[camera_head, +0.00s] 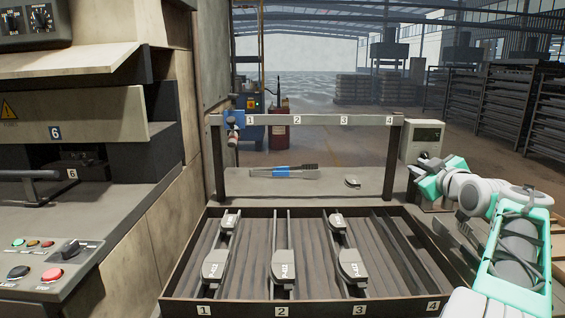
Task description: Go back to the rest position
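My gripper (425,178), with green parts, is at the right, raised near the right end of the back bench and apart from the tray. I see nothing held in it, but its fingertips are too small to read. The dark tray (318,309) in front has lanes labelled 1 to 4. Grey brake shoes lie in lane 1 (215,264), lane 2 (284,266) and lane 3 (351,264). Lane 4 shows no brake shoe.
A bench (318,190) behind the tray holds blue-handled tongs (285,172) and a small grey part (352,182). A numbered rail (320,119) spans above it. A grey box (422,136) stands near my gripper. A machine with buttons (50,275) fills the left side.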

